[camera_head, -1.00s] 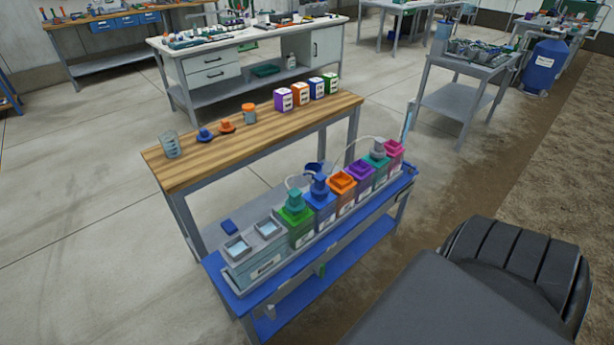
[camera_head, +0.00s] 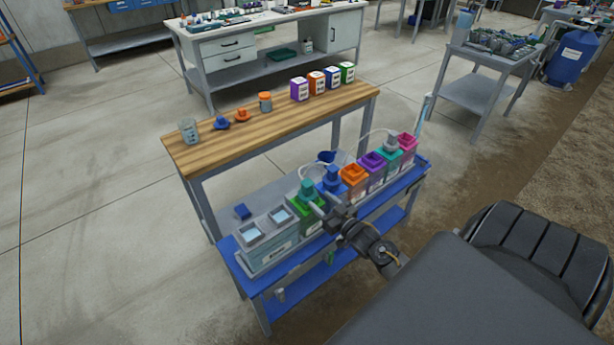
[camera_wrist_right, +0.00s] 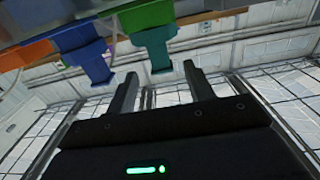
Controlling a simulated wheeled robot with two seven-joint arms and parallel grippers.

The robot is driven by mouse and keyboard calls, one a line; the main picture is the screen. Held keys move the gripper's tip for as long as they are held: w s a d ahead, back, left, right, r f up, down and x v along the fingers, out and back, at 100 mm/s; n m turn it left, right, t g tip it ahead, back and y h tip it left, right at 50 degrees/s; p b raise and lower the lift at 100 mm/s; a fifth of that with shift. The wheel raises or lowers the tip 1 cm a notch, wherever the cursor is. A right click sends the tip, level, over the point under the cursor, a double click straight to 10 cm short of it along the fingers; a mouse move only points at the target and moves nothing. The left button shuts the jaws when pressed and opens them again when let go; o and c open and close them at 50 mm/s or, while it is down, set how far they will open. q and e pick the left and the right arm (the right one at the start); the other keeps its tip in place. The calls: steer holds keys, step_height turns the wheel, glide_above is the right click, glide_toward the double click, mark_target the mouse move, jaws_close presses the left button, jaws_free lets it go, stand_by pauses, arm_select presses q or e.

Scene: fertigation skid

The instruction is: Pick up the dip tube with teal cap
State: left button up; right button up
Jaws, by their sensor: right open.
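The dip tube with teal cap (camera_head: 307,188) stands upright in the green container (camera_head: 304,209), with its tube hidden inside. My right gripper (camera_head: 321,203) is open and empty, close to the right and near side of the teal cap. In the right wrist view, which looks upside down, the teal cap (camera_wrist_right: 160,55) shows between the directions of the two spread fingertips (camera_wrist_right: 160,74), and the green container (camera_wrist_right: 146,16) is above it. I cannot tell whether the fingers touch the cap. My left gripper is not in view.
A blue-capped container (camera_head: 331,182) stands right beside the green one, close to my fingers. Orange (camera_head: 353,178), purple, teal and pink containers continue right along the blue shelf (camera_head: 402,189). A grey twin-opening tank (camera_head: 267,253) is at left. A wooden bench (camera_head: 232,133) stands behind.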

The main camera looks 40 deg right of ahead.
mark_target(310, 191)
steer(key=w, duration=0.1)
steer(key=w+b, duration=0.1)
steer(key=w, duration=0.1)
steer(key=w+b, duration=0.1)
steer(key=shift+w+f, duration=0.15)
steer(key=shift+f, duration=0.1)
steer(key=shift+w+r, duration=0.15)
steer(key=shift+w, duration=0.25)
steer(key=shift+w+b, duration=0.25)
steer(key=shift+b, duration=0.05)
steer(key=w+b, duration=0.2)
steer(key=w, duration=0.2)
steer(key=shift+w+d+b, duration=0.2)
steer(key=shift+b, duration=0.15)
steer(key=shift+w+r, duration=0.1)
steer(key=shift+w, duration=0.05)
steer(key=c, duration=0.9)
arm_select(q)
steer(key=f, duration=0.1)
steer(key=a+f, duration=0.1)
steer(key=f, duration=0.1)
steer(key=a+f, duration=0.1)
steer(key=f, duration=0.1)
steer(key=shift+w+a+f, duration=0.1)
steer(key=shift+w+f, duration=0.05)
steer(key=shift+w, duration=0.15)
arm_select(e)
jaws_close()
